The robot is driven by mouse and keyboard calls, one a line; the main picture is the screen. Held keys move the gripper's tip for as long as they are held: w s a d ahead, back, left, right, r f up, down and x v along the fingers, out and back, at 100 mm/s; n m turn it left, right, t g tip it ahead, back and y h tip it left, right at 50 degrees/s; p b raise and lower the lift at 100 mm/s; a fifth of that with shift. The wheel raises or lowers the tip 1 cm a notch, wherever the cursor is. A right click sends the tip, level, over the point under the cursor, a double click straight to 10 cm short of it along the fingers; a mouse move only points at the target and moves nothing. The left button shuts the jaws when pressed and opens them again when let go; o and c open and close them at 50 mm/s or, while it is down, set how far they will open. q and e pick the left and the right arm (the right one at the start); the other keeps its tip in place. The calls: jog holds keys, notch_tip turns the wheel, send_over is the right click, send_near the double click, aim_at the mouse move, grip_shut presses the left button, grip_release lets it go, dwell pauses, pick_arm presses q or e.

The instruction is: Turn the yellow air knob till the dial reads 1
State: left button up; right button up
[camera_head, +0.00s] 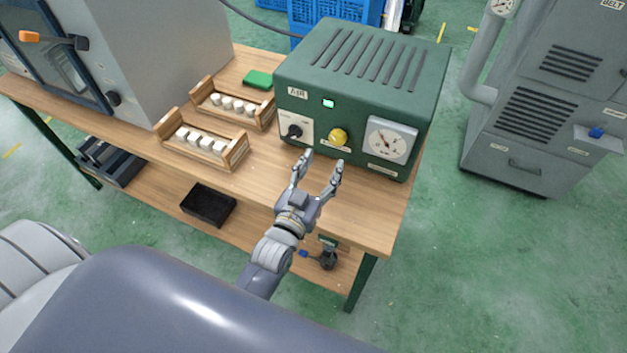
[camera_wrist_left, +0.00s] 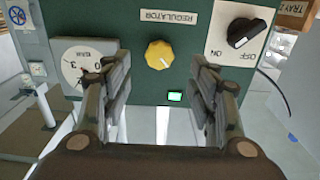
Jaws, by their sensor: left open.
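The yellow air knob (camera_head: 337,137) is on the front of a green air box (camera_head: 360,68), between a black switch (camera_head: 294,131) and a white dial (camera_head: 389,142). The dial has a red needle, but its reading is too small to tell. My left gripper (camera_head: 321,160) is open and empty in front of the knob, apart from it. In the left wrist view, the panel appears turned over, and the knob (camera_wrist_left: 159,54) shows between the open fingers. There, the dial (camera_wrist_left: 75,57) is partly hidden behind a finger. My right gripper is not in view.
The box stands on a wooden bench (camera_head: 365,212). Two wooden racks (camera_head: 239,153) with white blocks and a green block (camera_head: 258,79) lie to its left. A grey cabinet (camera_head: 545,95) stands to the right. The bench in front of the box is mostly clear.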

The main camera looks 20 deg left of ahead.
pick_arm(q)
jog(key=s, duration=0.4)
jog(key=shift+s, duration=0.3)
dwell(0.3)
